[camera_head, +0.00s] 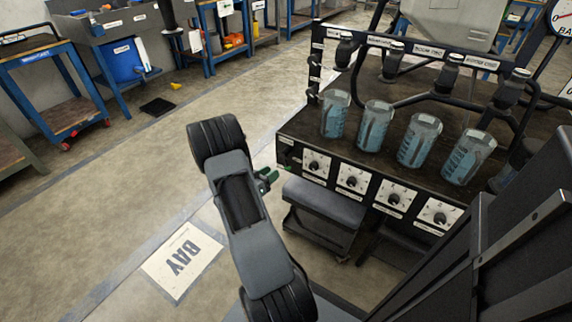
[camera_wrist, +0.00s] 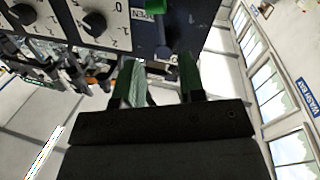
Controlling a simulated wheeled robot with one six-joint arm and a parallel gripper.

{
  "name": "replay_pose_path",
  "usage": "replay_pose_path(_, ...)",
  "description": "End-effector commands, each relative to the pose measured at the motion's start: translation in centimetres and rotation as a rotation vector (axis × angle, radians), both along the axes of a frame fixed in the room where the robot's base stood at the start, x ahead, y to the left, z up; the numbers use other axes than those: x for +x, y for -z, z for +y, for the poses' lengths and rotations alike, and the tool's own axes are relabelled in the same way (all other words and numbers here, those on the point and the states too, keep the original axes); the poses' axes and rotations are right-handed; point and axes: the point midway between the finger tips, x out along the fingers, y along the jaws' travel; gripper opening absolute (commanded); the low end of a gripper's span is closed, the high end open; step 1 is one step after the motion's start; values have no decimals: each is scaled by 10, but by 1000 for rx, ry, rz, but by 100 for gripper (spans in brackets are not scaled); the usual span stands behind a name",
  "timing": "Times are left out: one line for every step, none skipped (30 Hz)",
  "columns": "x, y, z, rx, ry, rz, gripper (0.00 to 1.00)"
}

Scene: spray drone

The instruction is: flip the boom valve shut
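The boom valve appears to be at the left end of the bench's front panel. In the wrist view, a dark lever-like part (camera_wrist: 162,42) stands beside a label that seems to read OPEN (camera_wrist: 147,11). In the head view that panel end (camera_head: 287,158) is small, and the valve's handle cannot be made out clearly. My gripper (camera_head: 268,180) is just left of the panel end; its green fingers also show in the wrist view (camera_wrist: 158,78). The fingers are apart with nothing visibly held between them. The lever-like part appears beyond the gap; contact cannot be told.
Several dial knobs (camera_head: 352,181) line the panel right of my gripper. Beakers of blue liquid (camera_head: 375,127) stand on the bench under nozzles (camera_head: 393,62). A grey step-like stand (camera_head: 323,203) is below the panel. The floor around the BAY sign (camera_head: 181,262) is clear.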

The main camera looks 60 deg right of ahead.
Motion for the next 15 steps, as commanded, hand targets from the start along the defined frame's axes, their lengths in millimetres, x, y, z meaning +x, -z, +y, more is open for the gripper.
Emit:
replay_pose_path(-4, 2, -11, -1, 5, -3, 37)
replay_pose_path(-5, 2, -17, -1, 5, -3, 37)
replay_pose_path(-6, 2, -24, -1, 4, -2, 37)
replay_pose_path(-7, 2, -30, -1, 4, -2, 37)
replay_pose_path(-9, 2, -35, -1, 4, -2, 37)
replay_pose_path(-10, 2, -41, 0, 3, -3, 37)
replay_pose_path(-11, 2, -46, 0, 3, -2, 37)
replay_pose_path(-12, 2, -50, 0, 2, -2, 37)
replay_pose_path(-12, 2, -56, 0, 1, -2, 37)
replay_pose_path(-14, 2, -60, 0, 1, -2, 37)
replay_pose_path(-14, 2, -63, 0, 1, -2, 37)
replay_pose_path(-15, 2, -67, 0, 0, -2, 37)
replay_pose_path(-15, 1, -70, 0, 0, -2, 37)
replay_pose_path(-16, 1, -73, 1, 0, -2, 37)
replay_pose_path(-16, 1, -76, 1, -1, -1, 37)
